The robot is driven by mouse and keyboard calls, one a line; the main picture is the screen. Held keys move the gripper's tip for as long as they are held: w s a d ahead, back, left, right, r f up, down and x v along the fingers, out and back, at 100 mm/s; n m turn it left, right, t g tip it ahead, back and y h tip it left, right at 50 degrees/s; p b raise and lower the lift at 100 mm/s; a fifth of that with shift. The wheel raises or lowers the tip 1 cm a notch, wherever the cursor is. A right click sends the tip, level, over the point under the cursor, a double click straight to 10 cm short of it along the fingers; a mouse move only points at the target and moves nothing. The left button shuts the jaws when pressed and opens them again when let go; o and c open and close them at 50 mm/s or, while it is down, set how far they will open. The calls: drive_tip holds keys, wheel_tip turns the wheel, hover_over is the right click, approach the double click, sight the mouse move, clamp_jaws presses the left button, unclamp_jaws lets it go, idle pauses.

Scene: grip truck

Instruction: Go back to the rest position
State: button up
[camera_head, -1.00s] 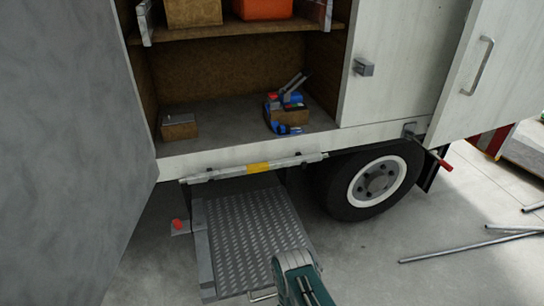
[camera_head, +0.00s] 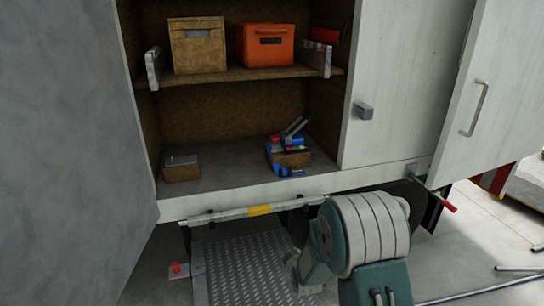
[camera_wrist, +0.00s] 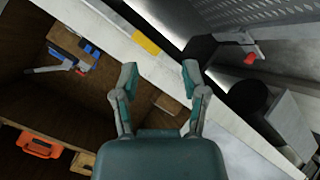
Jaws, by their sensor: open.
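My gripper (camera_wrist: 158,82) is open and empty in the wrist view, its two fingers apart in front of the truck's side. In the head view my arm rises at the lower right, in front of the wheel and step; the gripper's fingers do not show there. The truck's lower compartment (camera_head: 225,177) holds a small brown box (camera_head: 181,172) at its left. At its right is a brown box with blue and red tools (camera_head: 288,155). Both also show in the wrist view, the tools (camera_wrist: 86,50) at upper left and the small box (camera_wrist: 167,103) beyond the fingers.
A shelf (camera_head: 220,78) above holds a tan box (camera_head: 197,47) and an orange crate (camera_head: 265,45). An open door (camera_head: 75,140) stands at left and another (camera_head: 480,100) at right. A metal step (camera_head: 240,268) lies below. Metal pipes (camera_head: 480,288) lie on the floor at right.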

drive_tip(key=s+d+r+m+g+h, duration=0.1)
drive_tip(key=s+d+r+m, duration=0.2)
drive_tip(key=s+r, duration=0.5)
drive_tip(key=s+d+r+m+g, duration=0.1)
drive_tip(key=s+d+r+m, duration=0.25)
drive_tip(key=r, duration=0.85)
drive_tip(key=s+d+r+m+g, duration=0.1)
drive_tip(key=s+r+m, duration=0.1)
drive_tip(key=s, duration=0.9)
drive_tip(key=s+d+r+m+g, duration=0.2)
drive_tip(key=s+r+m, duration=0.1)
drive_tip(key=s, duration=0.9)
drive_tip(key=shift+s+r+h, duration=0.15)
drive_tip(key=shift+r+h, duration=0.25)
drive_tip(key=shift+r, duration=0.5)
